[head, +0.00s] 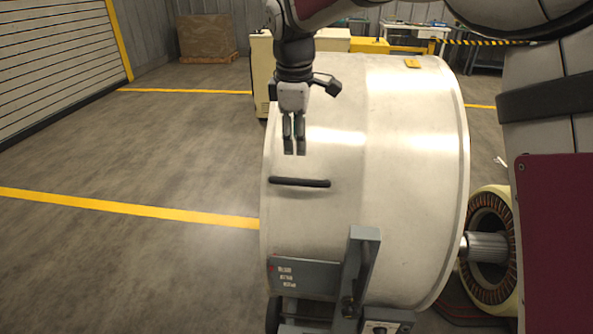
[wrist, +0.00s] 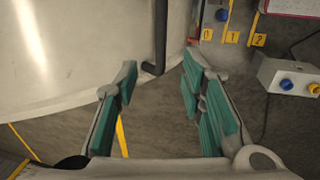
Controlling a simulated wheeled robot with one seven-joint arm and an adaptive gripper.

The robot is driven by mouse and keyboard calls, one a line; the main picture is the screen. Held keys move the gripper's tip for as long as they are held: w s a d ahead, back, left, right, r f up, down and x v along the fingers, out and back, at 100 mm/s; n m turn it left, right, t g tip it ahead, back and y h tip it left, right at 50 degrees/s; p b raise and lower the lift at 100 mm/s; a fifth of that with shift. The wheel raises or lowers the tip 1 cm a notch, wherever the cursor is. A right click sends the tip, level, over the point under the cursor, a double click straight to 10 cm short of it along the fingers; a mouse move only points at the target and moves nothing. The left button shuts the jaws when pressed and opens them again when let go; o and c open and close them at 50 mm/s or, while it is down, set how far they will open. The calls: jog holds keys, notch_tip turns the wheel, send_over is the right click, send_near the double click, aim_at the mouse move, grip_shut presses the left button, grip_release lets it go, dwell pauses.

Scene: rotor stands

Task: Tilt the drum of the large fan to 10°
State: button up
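The large fan's drum (head: 365,150) is a wide, pale metal cylinder on a grey stand (head: 315,280) in the head view. A dark bar handle (head: 300,182) is fixed to the drum's left face. My gripper (head: 294,152) points down just above the handle in the head view. In the wrist view my gripper (wrist: 160,78) has its green-padded fingers spread apart with nothing between them. The handle (wrist: 160,35) shows beyond the fingertips there, with the pale drum (wrist: 80,45) to the left. I cannot read the drum's tilt angle.
A grey upright post (head: 361,265) stands before the drum. A copper-wound rotor part (head: 490,245) on a shaft is at right. The wrist view shows yellow numbered tags (wrist: 232,37) and a knobbed control box (wrist: 290,75). The floor (head: 150,150) at left is clear.

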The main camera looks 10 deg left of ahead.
aim_at(298, 179)
jog(key=f, duration=0.4)
jog(key=w+f, duration=0.1)
jog(key=f, duration=0.3)
jog(key=w+f, duration=0.1)
jog(key=f, duration=0.3)
jog(key=shift+w+d+f, duration=0.1)
jog(key=shift+f, duration=0.05)
